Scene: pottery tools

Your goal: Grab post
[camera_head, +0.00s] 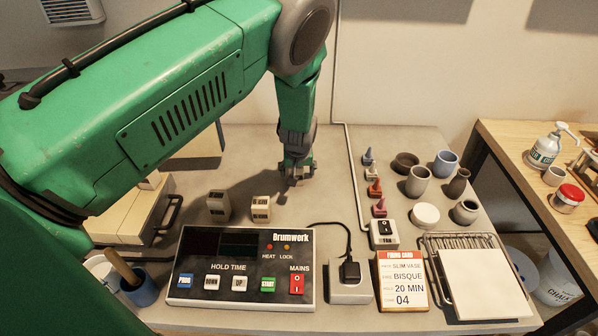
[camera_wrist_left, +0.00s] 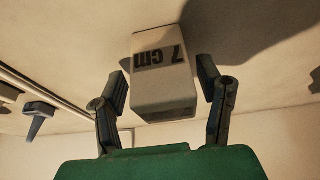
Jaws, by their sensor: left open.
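A pale grey post (camera_wrist_left: 165,90) marked "7 cm" stands between the two fingers of my left gripper (camera_wrist_left: 163,82) in the left wrist view. The fingers are open, one on each side, with a narrow gap beside each. In the head view my left gripper (camera_head: 297,172) points down at the worktop behind the control panel and mostly hides this post. My right gripper is not in view.
The control panel (camera_head: 240,297) lies in front of the posts. A black plug sits in a socket box (camera_head: 350,290) beside it. Small coloured cones (camera_head: 375,188), several pots (camera_head: 417,181) and a firing card (camera_head: 403,297) are on the right. The worktop around my gripper is mostly clear.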

